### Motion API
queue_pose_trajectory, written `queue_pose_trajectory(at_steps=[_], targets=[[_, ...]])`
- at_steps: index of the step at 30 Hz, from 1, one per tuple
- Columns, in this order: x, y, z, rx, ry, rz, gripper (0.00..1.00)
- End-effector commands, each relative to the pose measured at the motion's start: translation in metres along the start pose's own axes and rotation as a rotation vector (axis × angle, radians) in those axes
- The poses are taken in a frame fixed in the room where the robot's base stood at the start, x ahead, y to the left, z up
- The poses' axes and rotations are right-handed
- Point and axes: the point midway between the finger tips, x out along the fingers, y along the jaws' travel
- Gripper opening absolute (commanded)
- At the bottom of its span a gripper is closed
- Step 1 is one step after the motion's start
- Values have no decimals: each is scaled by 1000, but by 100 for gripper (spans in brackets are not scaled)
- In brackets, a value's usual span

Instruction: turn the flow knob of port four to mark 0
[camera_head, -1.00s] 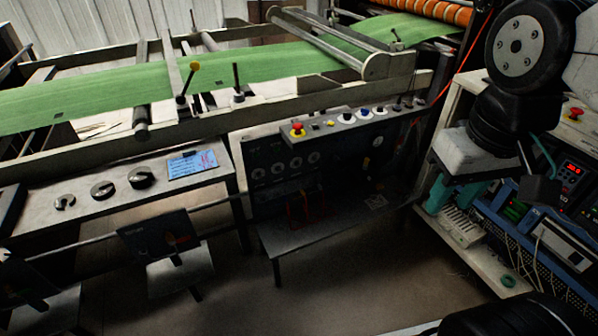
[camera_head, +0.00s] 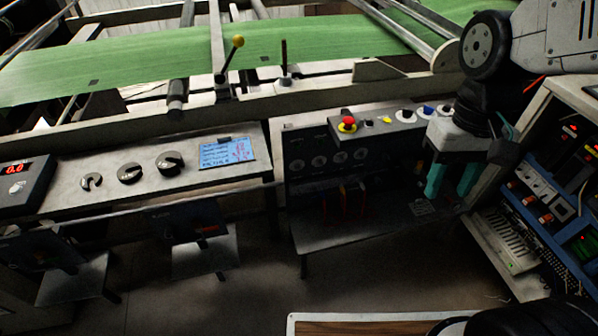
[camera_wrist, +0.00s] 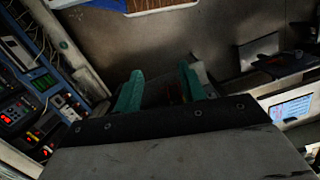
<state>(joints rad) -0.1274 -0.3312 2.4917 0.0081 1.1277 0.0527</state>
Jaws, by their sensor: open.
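Several knobs are in the head view, and I cannot read which one belongs to port four. Three black knobs, left (camera_head: 91,181), middle (camera_head: 129,172) and right (camera_head: 170,161), sit on a grey sloped panel (camera_head: 110,199). Small round dials (camera_head: 319,162) show on a dark panel (camera_head: 330,178) in the middle, their marks too small to read. My gripper (camera_head: 452,181) is to the right of the dark panel, pointing down, with teal fingers apart and empty. In the wrist view my gripper (camera_wrist: 160,86) also shows spread fingers; no knob is between them.
A blue display (camera_head: 228,153) lies beside the black knobs. A red emergency button (camera_head: 347,124) tops the dark panel. A green web (camera_head: 130,65) runs behind. A rack of instruments (camera_head: 545,215) stands close on the right. A wooden-topped surface (camera_head: 370,326) is at the front.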

Motion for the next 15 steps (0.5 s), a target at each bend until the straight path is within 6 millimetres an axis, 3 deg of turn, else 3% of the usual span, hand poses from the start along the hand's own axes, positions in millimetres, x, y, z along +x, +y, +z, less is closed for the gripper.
queue_pose_trajectory(at_steps=[8,15], targets=[[77,-36,-96,124,-19,2,41],[169,-77,-181,356,79,-28,41]])
